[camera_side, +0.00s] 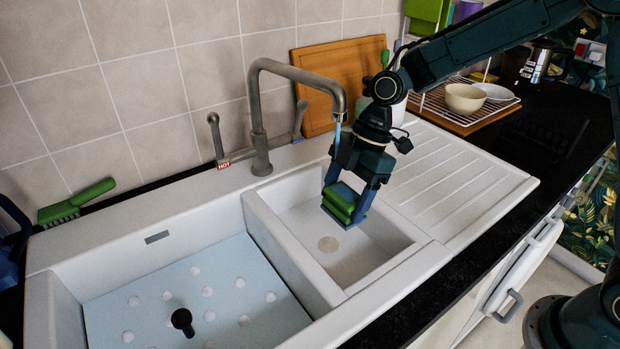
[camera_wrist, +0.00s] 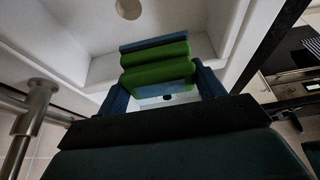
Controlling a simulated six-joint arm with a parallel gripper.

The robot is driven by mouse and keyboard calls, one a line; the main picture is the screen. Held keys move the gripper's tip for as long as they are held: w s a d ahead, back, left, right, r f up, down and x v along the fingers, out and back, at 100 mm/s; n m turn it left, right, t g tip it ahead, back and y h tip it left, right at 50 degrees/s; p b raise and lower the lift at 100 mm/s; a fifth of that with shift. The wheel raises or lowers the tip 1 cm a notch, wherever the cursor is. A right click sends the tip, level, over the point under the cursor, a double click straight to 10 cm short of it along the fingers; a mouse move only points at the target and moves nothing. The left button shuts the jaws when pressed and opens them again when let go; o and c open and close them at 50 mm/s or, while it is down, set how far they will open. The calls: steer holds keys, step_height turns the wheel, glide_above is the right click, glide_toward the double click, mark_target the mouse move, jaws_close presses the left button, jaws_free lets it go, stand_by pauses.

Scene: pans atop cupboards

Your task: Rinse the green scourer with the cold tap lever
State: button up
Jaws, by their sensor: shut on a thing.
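My gripper (camera_side: 346,204) is shut on the green scourer (camera_side: 341,198). It holds the scourer in the small right-hand basin (camera_side: 388,232), below the spout and above the basin floor. In the wrist view the scourer (camera_wrist: 155,73) sits between both blue fingers (camera_wrist: 162,88). The grey tap (camera_side: 259,130) arches over this basin. A thin light-blue stream (camera_side: 337,137) comes down from its spout; where it lands is hidden by my gripper. The cold lever (camera_side: 299,119) stands right of the tap column, leaning slightly. The left lever (camera_side: 214,133) is upright beside a red HOT label (camera_side: 224,165).
The large left basin (camera_side: 262,258) holds a pale blue perforated mat (camera_side: 222,278) and a black plug-like piece (camera_side: 183,321). A green brush (camera_side: 77,201) lies behind at the left. A wooden board (camera_side: 322,68) leans on the wall. The ribbed drainer (camera_side: 455,185) is bare.

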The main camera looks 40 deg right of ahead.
steer(key=s+d, duration=0.2)
steer(key=s, duration=0.5)
steer(key=shift+s+d, duration=0.2)
steer(key=shift+d, duration=0.05)
stand_by(0.6)
stand_by(1.4)
steer(key=s+d+r, duration=0.1)
steer(key=s+r, duration=0.3)
steer(key=shift+s+d, duration=0.3)
steer(key=shift+s, duration=0.1)
stand_by(0.3)
steer(key=shift+w, duration=0.1)
steer(key=w+d+f+m+t+h, duration=0.1)
steer(key=w+d+m, duration=0.2)
steer(key=w+m, duration=0.1)
steer(key=w+d+f+m+t+h, duration=0.1)
steer(key=w+d+f+m+t, duration=0.1)
steer(key=m, duration=0.4)
steer(key=w+d+f+m+t+h, duration=0.1)
steer(key=w+d+m, duration=0.3)
steer(key=w+m, duration=0.2)
steer(key=shift+d+f+h, duration=0.15)
steer(key=shift+f+h, duration=0.1)
steer(key=shift+h, duration=0.15)
steer(key=shift+w+d+f+m+h, duration=0.15)
steer(key=shift+w+d+m+h, duration=0.15)
steer(key=shift+w+d+m, duration=0.55)
steer(key=shift+s+a+t, duration=0.1)
steer(key=shift+s+t, duration=0.05)
steer(key=shift+t, duration=0.15)
